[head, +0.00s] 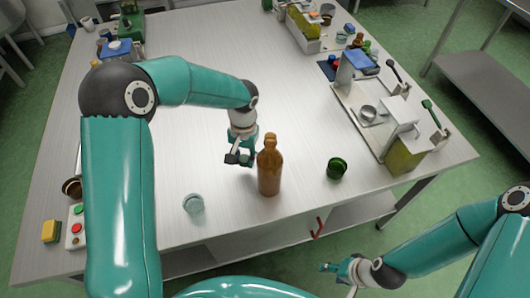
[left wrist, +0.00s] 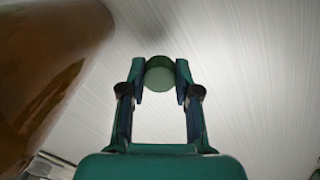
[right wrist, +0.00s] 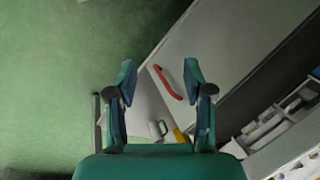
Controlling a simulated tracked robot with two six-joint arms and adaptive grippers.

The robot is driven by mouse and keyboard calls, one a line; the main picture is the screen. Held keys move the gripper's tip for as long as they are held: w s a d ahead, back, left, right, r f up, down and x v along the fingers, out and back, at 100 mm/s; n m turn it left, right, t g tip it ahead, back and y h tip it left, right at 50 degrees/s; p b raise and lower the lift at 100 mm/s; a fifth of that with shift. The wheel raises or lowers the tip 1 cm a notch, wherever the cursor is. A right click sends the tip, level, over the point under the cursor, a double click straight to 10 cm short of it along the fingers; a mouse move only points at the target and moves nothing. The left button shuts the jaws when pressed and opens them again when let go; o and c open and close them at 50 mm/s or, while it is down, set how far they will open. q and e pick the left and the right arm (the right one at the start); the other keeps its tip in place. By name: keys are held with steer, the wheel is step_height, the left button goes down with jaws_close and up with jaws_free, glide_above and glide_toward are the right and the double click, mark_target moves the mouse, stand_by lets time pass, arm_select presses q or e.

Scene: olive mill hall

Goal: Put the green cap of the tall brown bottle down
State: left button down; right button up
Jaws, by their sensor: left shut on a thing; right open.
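The tall brown bottle (head: 270,168) stands upright on the table near its front edge, its neck bare. It also fills the left side of the left wrist view (left wrist: 45,60). My left gripper (head: 240,160) is beside the bottle, on its left in the head view. In the left wrist view it is shut on the green cap (left wrist: 160,74), held between its fingertips above the pale table top. I cannot tell how high the cap is. In the head view the cap is hardly visible. My right gripper (head: 340,272) is open and empty, off the table's front edge.
A clear glass (head: 193,204) stands left of the bottle and a dark green round object (head: 337,168) right of it. A white tray (head: 365,130) with a small pan is further right. A button box (head: 77,228) sits at the left edge. The table's middle is clear.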

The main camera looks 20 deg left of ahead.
arm_select(q)
steer(key=shift+w+r, duration=0.2)
steer(key=shift+w, duration=0.2)
arm_select(e)
steer(key=shift+o, duration=1.2)
steer(key=shift+f, duration=0.2)
steer(key=o, duration=0.4)
step_height(320, 180, down, 2)
steer(key=shift+f+b, duration=0.1)
steer(key=shift+b, duration=1.1)
arm_select(q)
steer(key=w+d+r+m+b, duration=0.1)
steer(key=w+r+m, duration=0.2)
steer(key=r, duration=0.4)
steer(key=w+d+r+m+b, duration=0.1)
steer(key=w+d+r+m, duration=0.2)
steer(key=r, duration=0.5)
steer(key=shift+m+t, duration=0.3)
steer(key=shift+t, duration=0.1)
steer(key=f, duration=0.4)
steer(key=f+b, duration=0.1)
steer(key=f, duration=0.4)
steer(key=a+f, duration=0.1)
steer(key=f, duration=0.4)
steer(key=shift+w+b, duration=0.35)
steer(key=shift+f, duration=2.6)
arm_select(e)
steer(key=shift+f, duration=1.75)
arm_select(q)
steer(key=shift+f, duration=0.1)
